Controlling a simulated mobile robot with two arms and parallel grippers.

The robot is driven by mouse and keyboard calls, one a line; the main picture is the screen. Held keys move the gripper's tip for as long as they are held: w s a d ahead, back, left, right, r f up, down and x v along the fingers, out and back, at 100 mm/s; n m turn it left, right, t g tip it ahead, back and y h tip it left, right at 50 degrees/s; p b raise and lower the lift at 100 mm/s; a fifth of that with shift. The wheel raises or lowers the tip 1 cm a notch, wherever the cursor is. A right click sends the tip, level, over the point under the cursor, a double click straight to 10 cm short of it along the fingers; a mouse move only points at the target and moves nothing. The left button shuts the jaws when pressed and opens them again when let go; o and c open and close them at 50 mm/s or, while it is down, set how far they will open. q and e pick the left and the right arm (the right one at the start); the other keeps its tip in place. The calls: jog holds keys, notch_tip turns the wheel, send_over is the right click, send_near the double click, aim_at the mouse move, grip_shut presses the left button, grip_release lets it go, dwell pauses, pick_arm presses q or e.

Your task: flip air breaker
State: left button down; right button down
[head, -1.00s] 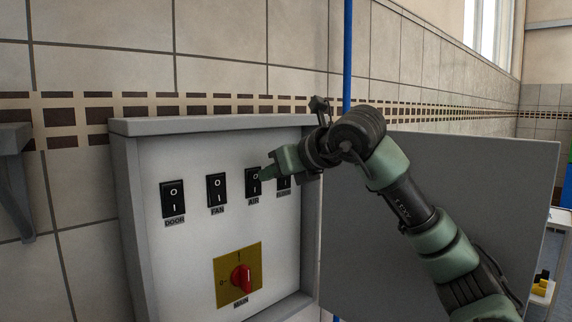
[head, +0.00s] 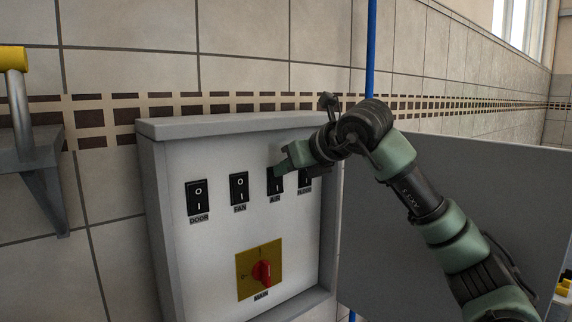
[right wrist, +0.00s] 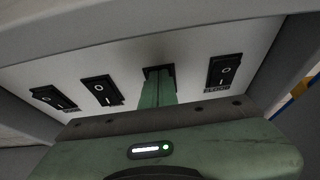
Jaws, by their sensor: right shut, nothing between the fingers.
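The air breaker (head: 275,183) is a black rocker switch labelled AIR, third from the left in the top row of the grey panel (head: 215,245). My right gripper (head: 281,170) is shut with nothing between its fingers. Its green fingertips are at the upper part of the air breaker and cover it. In the right wrist view the fingers (right wrist: 157,88) reach the air breaker (right wrist: 158,71) and hide most of it; whether they touch it or which way it is tipped I cannot tell. My left gripper is not in view.
Door (head: 198,197) and fan (head: 239,187) switches sit left of the air breaker; another switch (right wrist: 224,70) sits close on its right. A red MAIN knob (head: 262,272) is below. The open cabinet door (head: 400,240) stands right, and a wall shelf (head: 38,165) is at far left.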

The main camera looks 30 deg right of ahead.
jog(key=shift+r+p, duration=0.75)
jog(key=shift+r, duration=0.05)
